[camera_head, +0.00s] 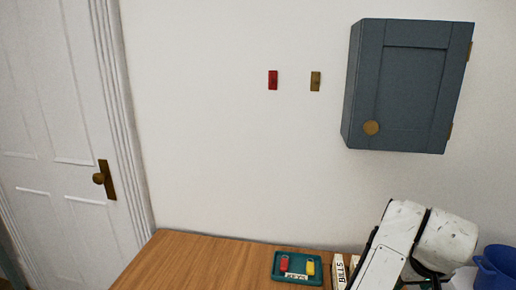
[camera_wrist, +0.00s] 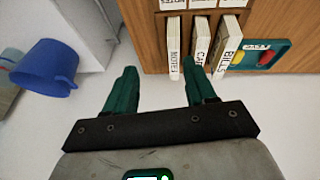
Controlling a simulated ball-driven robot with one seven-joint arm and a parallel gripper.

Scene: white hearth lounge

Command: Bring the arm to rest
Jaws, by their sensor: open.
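My arm (camera_head: 405,245), white with black joints, is at the lower right of the head view, in front of the wooden top's right part. My gripper (camera_wrist: 156,84) shows in the wrist view with two green fingers spread wide apart. It is open, with nothing between the fingers. The fingertips are in front of the edge of the wooden top, below the upright books. The gripper itself is not visible in the head view.
A wooden top (camera_head: 190,262) carries a green tray (camera_head: 298,254) with red and yellow items, plus labelled books (camera_wrist: 200,45). A blue container (camera_head: 494,268) stands right. A blue-grey cabinet (camera_head: 410,85) hangs above. A white door (camera_head: 50,130) is left.

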